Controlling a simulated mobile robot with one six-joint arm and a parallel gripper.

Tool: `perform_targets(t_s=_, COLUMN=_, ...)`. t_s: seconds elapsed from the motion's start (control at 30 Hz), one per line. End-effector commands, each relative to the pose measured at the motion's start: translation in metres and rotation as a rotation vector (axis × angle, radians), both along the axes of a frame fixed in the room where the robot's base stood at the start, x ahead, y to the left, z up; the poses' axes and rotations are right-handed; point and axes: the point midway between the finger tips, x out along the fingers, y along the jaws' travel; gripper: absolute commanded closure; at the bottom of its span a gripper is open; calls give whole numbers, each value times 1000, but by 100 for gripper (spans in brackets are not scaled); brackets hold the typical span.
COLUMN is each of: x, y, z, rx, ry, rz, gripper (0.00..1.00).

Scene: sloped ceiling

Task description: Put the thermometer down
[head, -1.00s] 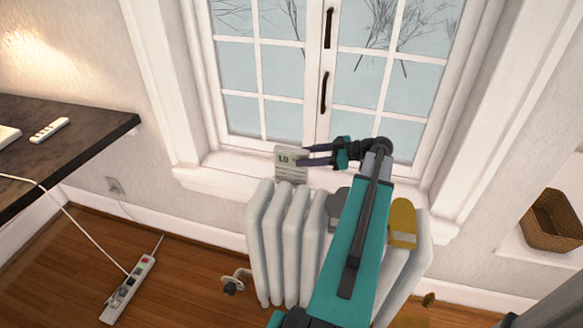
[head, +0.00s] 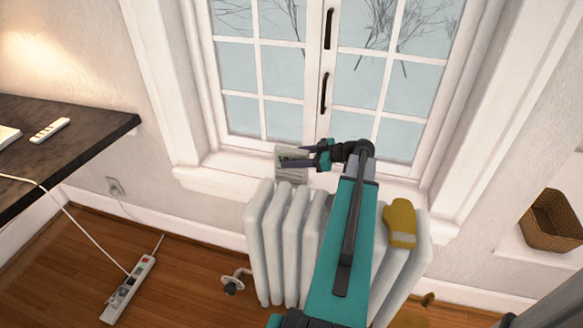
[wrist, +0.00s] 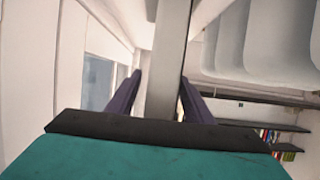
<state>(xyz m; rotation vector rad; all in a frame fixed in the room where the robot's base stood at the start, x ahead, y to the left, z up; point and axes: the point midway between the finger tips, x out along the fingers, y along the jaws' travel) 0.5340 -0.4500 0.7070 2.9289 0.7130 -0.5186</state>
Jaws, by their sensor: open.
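The thermometer (head: 291,177) is a small pale upright block on the windowsill, just left of the window's middle in the head view. Its display is mostly covered by my fingers. My gripper (head: 290,157) is open and reaches in from the right, its dark fingers overlapping the thermometer. In the wrist view, my gripper (wrist: 157,98) has its two purple fingers apart, with a grey upright strip between them. I cannot tell whether that strip is the thermometer or whether a finger touches it.
A white radiator (head: 283,235) stands right below the sill, with a mustard mitt (head: 400,222) on its right end. The window (head: 262,70) is close behind. The sill (head: 225,178) is clear to the left. A dark desk (head: 75,135) is at far left.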

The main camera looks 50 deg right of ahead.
Motion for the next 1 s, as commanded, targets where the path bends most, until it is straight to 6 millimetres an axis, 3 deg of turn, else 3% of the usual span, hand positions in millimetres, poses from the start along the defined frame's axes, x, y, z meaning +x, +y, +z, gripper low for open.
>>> perform_targets(t_s=0.6, x=3, y=2, z=-1, rx=0, ry=0, rz=0, gripper=53)
perform_targets(t_s=0.9, x=3, y=2, z=-1, rx=0, ry=0, rz=1, gripper=100)
perform_targets(t_s=1.0, x=3, y=2, z=-1, rx=1, ry=-1, rz=1, gripper=100)
